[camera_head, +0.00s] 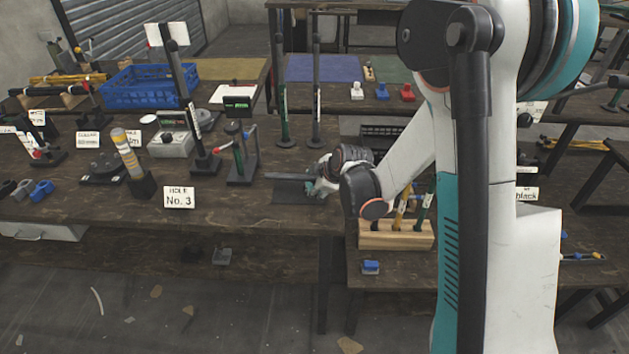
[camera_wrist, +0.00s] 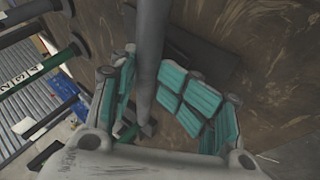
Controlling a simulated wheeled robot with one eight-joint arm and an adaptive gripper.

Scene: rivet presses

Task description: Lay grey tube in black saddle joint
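The grey tube (camera_head: 288,176) shows as a short horizontal bar left of my gripper (camera_head: 320,187), over a dark mat (camera_head: 298,196) near the bench's front. In the wrist view, the grey tube (camera_wrist: 149,45) runs from the top edge down between the teal-padded fingers of my gripper (camera_wrist: 150,92). The fingers look closed about it, with pads on both sides. Whether the tube touches the mat is unclear. I cannot pick out the black saddle joint. A sign reading "black" (camera_head: 527,194) stands right of my arm, which covers much of that bench.
Tall dark lever presses (camera_head: 283,95) stand behind the gripper, and a smaller press (camera_head: 240,160) stands to its left. A wooden block with upright tools (camera_head: 395,236) sits in front right. A sign "No. 3" (camera_head: 178,197) and a blue crate (camera_head: 150,88) are further left.

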